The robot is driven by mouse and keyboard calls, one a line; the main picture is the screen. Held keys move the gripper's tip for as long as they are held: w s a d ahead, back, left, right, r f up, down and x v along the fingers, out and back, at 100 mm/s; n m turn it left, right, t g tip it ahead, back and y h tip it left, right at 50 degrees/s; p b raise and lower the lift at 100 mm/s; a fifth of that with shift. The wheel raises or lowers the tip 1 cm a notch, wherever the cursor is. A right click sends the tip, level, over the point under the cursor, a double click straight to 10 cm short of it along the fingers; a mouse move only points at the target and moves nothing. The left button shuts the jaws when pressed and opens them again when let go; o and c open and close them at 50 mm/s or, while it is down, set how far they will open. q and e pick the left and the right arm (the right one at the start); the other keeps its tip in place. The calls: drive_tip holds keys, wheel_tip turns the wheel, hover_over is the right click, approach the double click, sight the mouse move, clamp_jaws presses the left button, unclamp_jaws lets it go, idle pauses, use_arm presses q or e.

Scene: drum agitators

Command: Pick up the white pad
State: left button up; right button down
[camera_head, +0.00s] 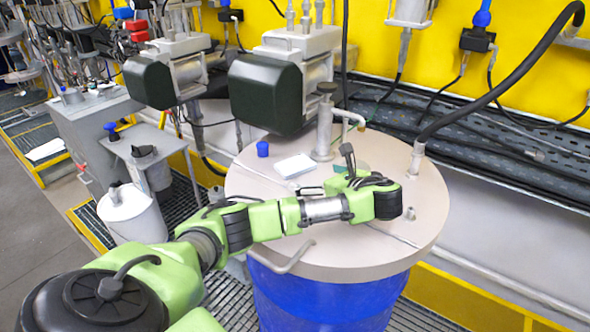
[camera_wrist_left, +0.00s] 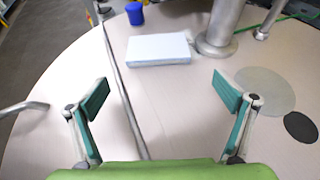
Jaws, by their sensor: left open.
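The white pad (camera_head: 295,166) is a flat, pale rectangular block. It lies flat on the beige round drum lid, just in front of a metal post. In the left wrist view the pad (camera_wrist_left: 158,48) is ahead of my left gripper (camera_wrist_left: 162,96), apart from its fingertips. That gripper is open, with two teal-padded fingers spread wide and only bare lid between them. In the head view my left arm reaches across the lid from the left, and the gripper is partly hidden by its own wrist. My right gripper is not in view.
The lid (camera_head: 330,250) covers a blue drum (camera_head: 330,296). A blue cap (camera_head: 262,149) stands behind and left of the pad. The metal post (camera_head: 325,128) rises behind the pad's right side. A bent handle (camera_head: 290,258) is at the lid's front left. Dark motors (camera_head: 266,94) hang above.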

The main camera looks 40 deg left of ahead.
sight(302, 171)
use_arm(q)
drive_tip(key=a, duration=0.1)
drive_tip(key=a+p, duration=0.2)
drive_tip(key=a, duration=0.1)
drive_tip(key=shift+w+a+f, duration=0.1)
drive_tip(key=shift+w+f, duration=0.25)
drive_tip(key=shift+w+a+f, duration=0.1)
drive_tip(key=shift+a+f, duration=0.1)
drive_tip(key=shift+d, duration=0.1)
drive_tip(key=c, duration=1.2)
